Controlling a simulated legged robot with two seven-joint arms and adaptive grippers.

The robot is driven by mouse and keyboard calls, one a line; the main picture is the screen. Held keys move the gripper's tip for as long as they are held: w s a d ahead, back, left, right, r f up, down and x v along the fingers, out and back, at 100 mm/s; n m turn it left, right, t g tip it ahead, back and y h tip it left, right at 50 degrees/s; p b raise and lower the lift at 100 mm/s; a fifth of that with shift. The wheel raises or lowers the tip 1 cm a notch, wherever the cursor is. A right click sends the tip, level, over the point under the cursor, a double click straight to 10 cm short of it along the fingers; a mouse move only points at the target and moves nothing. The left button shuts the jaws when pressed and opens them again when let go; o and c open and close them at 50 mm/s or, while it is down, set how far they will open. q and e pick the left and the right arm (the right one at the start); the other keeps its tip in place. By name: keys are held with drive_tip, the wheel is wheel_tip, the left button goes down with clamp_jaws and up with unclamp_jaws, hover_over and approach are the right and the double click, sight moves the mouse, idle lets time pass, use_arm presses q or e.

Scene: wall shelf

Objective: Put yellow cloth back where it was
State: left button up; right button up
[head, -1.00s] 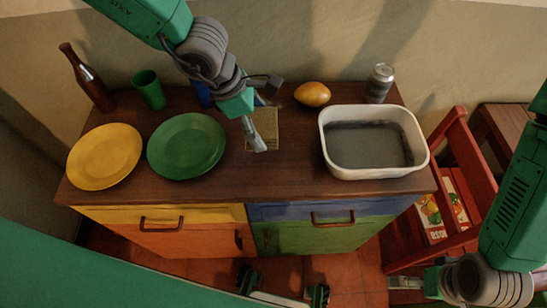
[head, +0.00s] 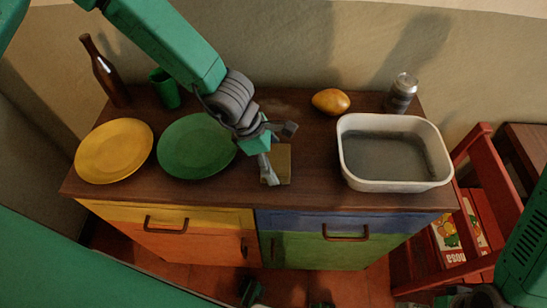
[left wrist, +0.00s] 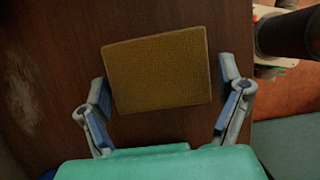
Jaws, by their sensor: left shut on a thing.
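The yellow cloth (head: 284,165) is a flat, brownish-yellow square on the dark wooden cabinet top (head: 310,190), right of the green plate. My left gripper (head: 278,156) is over it and partly covers it in the head view. In the left wrist view the cloth (left wrist: 157,74) lies between the two fingers of my left gripper (left wrist: 166,92), one at each side edge. The left gripper is shut on the cloth. Whether the cloth is lifted off the top is hard to tell.
Left of the cloth are a green plate (head: 190,150), a yellow plate (head: 113,150), a brown bottle (head: 105,72) and a green cup (head: 164,88). Right of it are a white basin (head: 395,180), an orange fruit (head: 331,101) and a can (head: 402,93). A red chair (head: 465,190) stands at the right.

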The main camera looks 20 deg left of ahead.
use_arm(q)
drive_tip(key=o, duration=0.9)
drive_tip(key=shift+c, duration=0.2)
drive_tip(key=p+v, duration=0.4)
drive_tip(key=v, duration=0.8)
drive_tip(key=shift+p, duration=0.35)
